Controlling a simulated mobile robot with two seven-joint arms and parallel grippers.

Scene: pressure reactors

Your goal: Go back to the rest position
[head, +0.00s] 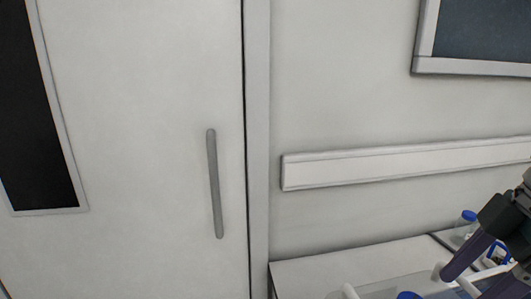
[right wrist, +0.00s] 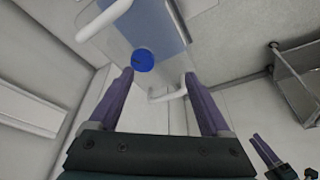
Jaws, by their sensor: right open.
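My right gripper (right wrist: 158,75) is open in the right wrist view, with its two purple fingers wide apart and nothing held between them. In the head view it shows at the lower right edge (head: 476,276), partly cut off, in front of the bench. Beyond the fingers in the wrist view is a clear and bluish container with white handles (right wrist: 176,95) and a round blue cap (right wrist: 143,60). Another purple-fingered gripper, my left (right wrist: 264,150), shows at the lower right of the wrist view; its opening is unclear. It is not in the head view.
A pale bench (head: 345,268) runs along the lower right of the head view. A blue-capped bottle (head: 466,224) stands in a tray there, and another blue cap (head: 408,295) is at the bottom edge. A door with a grey handle (head: 214,185) fills the left.

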